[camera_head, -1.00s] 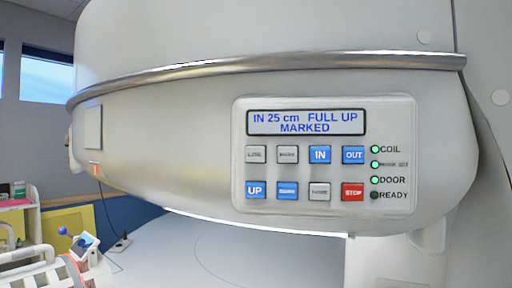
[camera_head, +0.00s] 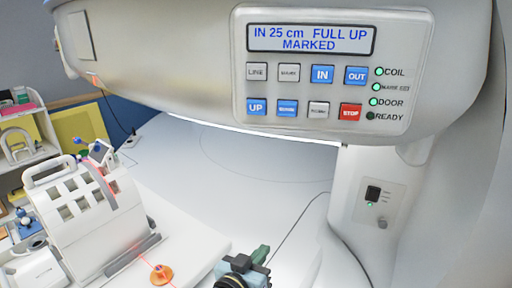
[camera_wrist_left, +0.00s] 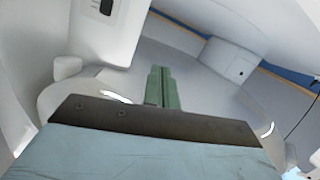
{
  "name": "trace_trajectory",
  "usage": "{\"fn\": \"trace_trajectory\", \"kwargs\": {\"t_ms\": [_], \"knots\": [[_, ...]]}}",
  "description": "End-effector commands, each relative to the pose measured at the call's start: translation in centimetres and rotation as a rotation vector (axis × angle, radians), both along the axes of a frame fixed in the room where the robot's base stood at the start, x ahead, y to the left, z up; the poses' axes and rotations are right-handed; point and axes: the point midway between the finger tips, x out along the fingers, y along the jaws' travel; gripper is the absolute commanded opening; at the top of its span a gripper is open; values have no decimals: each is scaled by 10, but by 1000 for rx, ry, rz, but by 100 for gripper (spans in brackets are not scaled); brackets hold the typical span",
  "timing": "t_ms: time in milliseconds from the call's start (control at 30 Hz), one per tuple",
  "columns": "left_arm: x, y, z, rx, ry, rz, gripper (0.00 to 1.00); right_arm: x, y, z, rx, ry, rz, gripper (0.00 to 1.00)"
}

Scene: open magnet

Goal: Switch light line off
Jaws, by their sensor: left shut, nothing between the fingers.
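The control panel (camera_head: 385,62) is on the scanner's pale curved front in the head view. Its display (camera_head: 310,39) reads "IN 25 cm FULL UP MARKED". The grey LINE button (camera_head: 257,72) is at the left of the upper button row. A red light line (camera_head: 145,258) falls on the patient table (camera_head: 185,245) and across a small orange disc (camera_head: 162,274). My left gripper (camera_head: 262,254) is at the bottom centre, well below the panel. Its green fingers (camera_wrist_left: 161,88) are shut and empty in the left wrist view. My right gripper is not in view.
A white slotted coil frame (camera_head: 85,215) stands on the table at left. A shelf (camera_head: 22,140) with small items is farther left. A pillar (camera_head: 350,200) with a dark switch (camera_head: 373,193) stands below the panel. Space between gripper and panel looks clear.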

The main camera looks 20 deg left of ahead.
Motion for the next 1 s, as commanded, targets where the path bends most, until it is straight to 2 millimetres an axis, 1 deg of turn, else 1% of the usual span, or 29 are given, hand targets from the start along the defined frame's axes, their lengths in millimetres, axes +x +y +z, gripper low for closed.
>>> {"fn": "trace_trajectory", "kwargs": {"t_ms": [33, 67, 100, 167, 200, 267, 300, 367, 400, 500, 600, 700, 800, 1000], "knots": [[5, -3, 43, -32, -79, 1, 0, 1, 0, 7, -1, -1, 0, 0], [6, -4, 64, -49, -122, 2, 0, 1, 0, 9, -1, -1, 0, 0], [7, -5, 92, -73, -181, 3, 0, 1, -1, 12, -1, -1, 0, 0], [5, -5, 135, -109, -268, 3, 0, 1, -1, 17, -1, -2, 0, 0], [3, -5, 163, -133, -327, 3, 0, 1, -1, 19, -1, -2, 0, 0], [-4, -3, 204, -170, -415, 2, 0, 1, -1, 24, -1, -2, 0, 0], [-9, -2, 231, -195, -471, 1, 0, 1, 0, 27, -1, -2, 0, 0], [-20, 0, 268, -230, -554, 0, 0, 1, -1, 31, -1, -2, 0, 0], [-27, 2, 290, -250, -604, -2, 0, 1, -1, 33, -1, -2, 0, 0], [-46, 7, 335, -295, -711, -6, 0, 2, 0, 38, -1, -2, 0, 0], [-61, 12, 365, -329, -787, -9, 0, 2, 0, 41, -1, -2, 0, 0], [-71, 14, 380, -348, -829, -10, 0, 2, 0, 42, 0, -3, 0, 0], [-75, 16, 386, -355, -847, -11, 0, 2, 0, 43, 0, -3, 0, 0], [-75, 16, 386, -355, -847, -11, 0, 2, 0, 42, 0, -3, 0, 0]]}}
